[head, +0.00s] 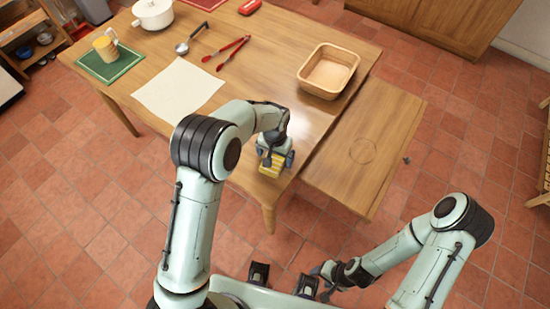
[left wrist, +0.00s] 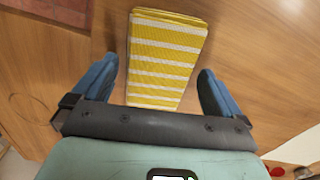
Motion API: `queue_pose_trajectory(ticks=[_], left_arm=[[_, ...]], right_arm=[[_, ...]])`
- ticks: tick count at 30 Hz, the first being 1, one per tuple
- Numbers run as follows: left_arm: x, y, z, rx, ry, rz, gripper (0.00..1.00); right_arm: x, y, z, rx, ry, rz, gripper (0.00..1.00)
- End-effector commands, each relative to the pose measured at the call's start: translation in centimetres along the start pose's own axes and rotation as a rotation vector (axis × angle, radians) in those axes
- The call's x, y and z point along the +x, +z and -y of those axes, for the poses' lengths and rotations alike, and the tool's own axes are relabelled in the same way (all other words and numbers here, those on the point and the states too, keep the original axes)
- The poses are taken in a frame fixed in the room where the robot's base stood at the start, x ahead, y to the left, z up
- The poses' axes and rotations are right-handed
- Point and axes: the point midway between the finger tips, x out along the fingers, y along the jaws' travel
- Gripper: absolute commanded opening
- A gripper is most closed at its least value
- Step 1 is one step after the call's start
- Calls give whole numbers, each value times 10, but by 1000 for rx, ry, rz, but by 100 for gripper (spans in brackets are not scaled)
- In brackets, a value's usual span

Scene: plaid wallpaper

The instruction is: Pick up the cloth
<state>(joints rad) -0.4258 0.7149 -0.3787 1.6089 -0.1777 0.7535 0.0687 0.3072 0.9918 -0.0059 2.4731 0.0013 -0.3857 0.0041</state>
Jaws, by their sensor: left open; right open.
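The folded yellow-and-white striped cloth (head: 269,168) lies on the wooden table near its front corner. In the left wrist view the cloth (left wrist: 166,55) lies lengthwise between the two blue fingers. My left gripper (head: 274,159) is open over the cloth, with one finger on each side and a gap to it on both sides. It also shows in the left wrist view (left wrist: 158,78). The arm and gripper hide part of the cloth in the head view. My right gripper (head: 322,271) is open and low, off the table at the bottom.
A wooden basket (head: 328,71) stands on the table to the right. Red tongs (head: 226,53), a ladle (head: 190,38), a white sheet (head: 178,90), a yellow mug (head: 106,45) on a green mat (head: 110,68) and a white pot (head: 153,14) lie further back. A lower wooden surface (head: 362,150) adjoins the table.

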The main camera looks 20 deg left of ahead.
Motion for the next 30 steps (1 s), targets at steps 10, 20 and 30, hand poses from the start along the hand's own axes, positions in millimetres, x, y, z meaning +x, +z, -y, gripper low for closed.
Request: queue_pose_trajectory(ticks=[10, 20, 30], left_arm=[[7, 0, 0, 0, 0, 0, 87], [7, 0, 0, 0, 0, 1, 39], [-11, -1, 0, 0, 0, -3, 39]], right_arm=[[0, 0, 0, 0, 0, 0, 58], [0, 0, 0, 0, 0, 0, 58], [-1, 0, 0, 0, 0, -1, 58]])
